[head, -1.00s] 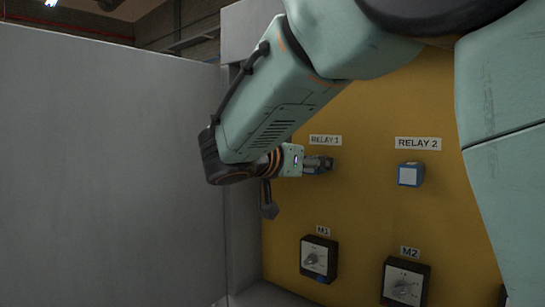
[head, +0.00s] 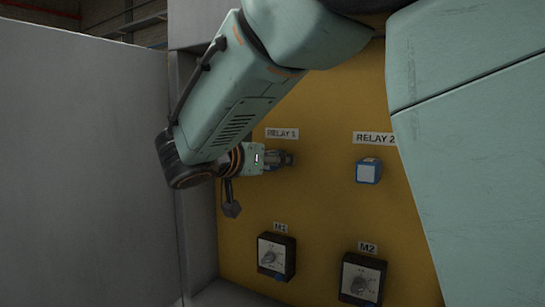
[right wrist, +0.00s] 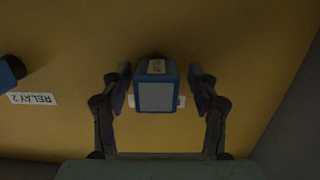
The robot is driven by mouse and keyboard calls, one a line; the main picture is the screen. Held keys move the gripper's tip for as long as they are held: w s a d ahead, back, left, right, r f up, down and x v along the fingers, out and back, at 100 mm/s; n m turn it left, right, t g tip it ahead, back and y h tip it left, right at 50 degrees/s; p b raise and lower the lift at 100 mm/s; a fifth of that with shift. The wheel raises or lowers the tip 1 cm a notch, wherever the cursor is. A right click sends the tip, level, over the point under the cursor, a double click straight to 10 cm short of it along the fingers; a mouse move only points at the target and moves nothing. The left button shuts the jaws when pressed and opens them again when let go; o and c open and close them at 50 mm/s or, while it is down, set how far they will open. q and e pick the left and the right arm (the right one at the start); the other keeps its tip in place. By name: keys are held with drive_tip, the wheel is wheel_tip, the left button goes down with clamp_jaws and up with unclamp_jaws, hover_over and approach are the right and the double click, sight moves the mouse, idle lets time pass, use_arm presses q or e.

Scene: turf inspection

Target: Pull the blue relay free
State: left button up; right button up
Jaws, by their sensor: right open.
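The blue relay (right wrist: 155,97) has a pale grey face and sits on the yellow panel (right wrist: 70,40). In the right wrist view it lies between the two fingers of my right gripper (right wrist: 160,80). The fingers are open, with a gap visible on each side of the relay. In the head view my right gripper (head: 277,160) is at the panel just under the RELAY 1 label (head: 282,133), and it hides most of the relay there. My left gripper is in neither view.
A second blue relay (head: 368,171) sits under the RELAY 2 label (head: 374,138), to the right. Below are two black dial boxes, M1 (head: 276,256) and M2 (head: 362,279). A grey wall (head: 80,170) stands close on the left.

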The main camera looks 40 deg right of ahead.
drive_tip(key=shift+a+r, duration=0.1)
drive_tip(key=shift+a, duration=0.25)
drive_tip(key=shift+c, duration=0.6)
drive_tip(key=shift+s+d, duration=0.35)
drive_tip(key=shift+d, duration=0.45)
drive_tip(key=c, duration=0.4)
drive_tip(key=shift+c, duration=1)
drive_tip(key=shift+w+a, duration=0.35)
drive_tip(key=shift+c, duration=1.4)
drive_tip(key=shift+a, duration=0.1)
drive_tip(key=shift+c, duration=0.9)
drive_tip(key=o, duration=0.6)
drive_tip(key=shift+s, duration=0.25)
drive_tip(key=shift+c, duration=0.9)
drive_tip(key=shift+w, duration=0.15)
drive_tip(key=c, duration=0.3)
drive_tip(key=shift+c, duration=1)
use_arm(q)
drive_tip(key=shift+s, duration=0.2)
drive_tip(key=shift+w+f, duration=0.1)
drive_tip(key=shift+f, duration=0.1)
use_arm(e)
drive_tip(key=shift+a, duration=0.2)
